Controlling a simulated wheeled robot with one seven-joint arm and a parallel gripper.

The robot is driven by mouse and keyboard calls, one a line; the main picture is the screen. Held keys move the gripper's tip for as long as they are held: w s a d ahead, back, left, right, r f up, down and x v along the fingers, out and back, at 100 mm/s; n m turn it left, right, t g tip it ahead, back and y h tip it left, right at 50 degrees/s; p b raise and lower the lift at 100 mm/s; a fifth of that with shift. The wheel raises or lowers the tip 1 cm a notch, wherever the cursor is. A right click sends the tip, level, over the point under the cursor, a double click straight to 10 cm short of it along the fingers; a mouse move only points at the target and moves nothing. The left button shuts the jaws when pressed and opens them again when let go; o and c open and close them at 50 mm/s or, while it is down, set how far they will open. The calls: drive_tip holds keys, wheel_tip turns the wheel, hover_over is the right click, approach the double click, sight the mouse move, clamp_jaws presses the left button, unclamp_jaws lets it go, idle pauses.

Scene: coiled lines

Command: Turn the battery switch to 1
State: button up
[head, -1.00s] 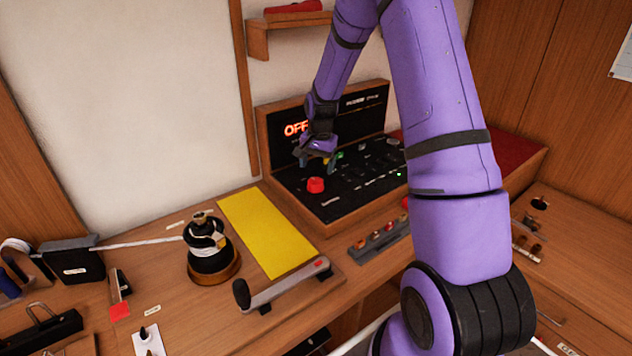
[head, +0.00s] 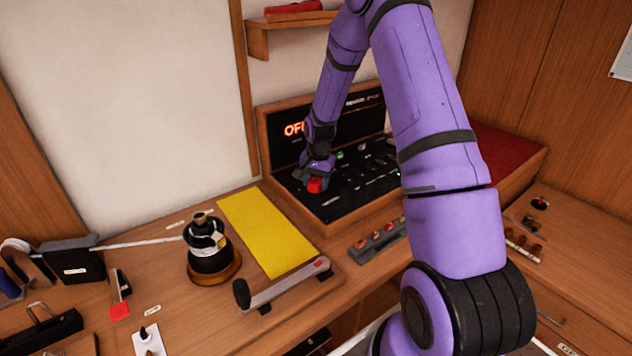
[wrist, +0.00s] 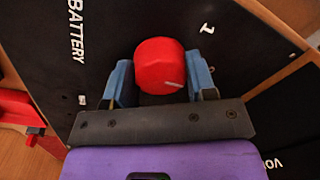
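The battery switch is a red round knob (wrist: 160,66) with a white pointer line on its face. In the wrist view the line points to the lower right. A "1" mark is printed on the black panel to its upper right, and "BATTERY" to its left. My gripper (wrist: 160,80) has its blue fingers on either side of the knob, with no clear gap on either side, so it looks shut on it. In the head view my gripper (head: 315,178) is down at the red knob (head: 315,186), at the panel's front left.
The black panel (head: 335,207) sits in a wooden case, with a lit sign reading "OF..." on its upright back, partly behind my arm. Several small switches lie right of the knob. A yellow mat (head: 265,232), a black winch (head: 208,250) and a handle (head: 285,287) are on the bench.

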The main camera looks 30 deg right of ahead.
sight(317, 179)
drive_tip(key=shift+n, duration=0.3)
drive_tip(key=shift+c, duration=0.3)
drive_tip(key=n, duration=0.5)
drive_tip(key=shift+n, duration=0.3)
drive_tip(key=n, duration=0.5)
drive_tip(key=shift+w+n, duration=0.1)
drive_tip(key=shift+n, duration=0.2)
drive_tip(key=o, duration=0.9)
drive_tip(key=shift+r, duration=0.1)
drive_tip(key=r, duration=1)
drive_tip(key=shift+d+r, duration=0.35)
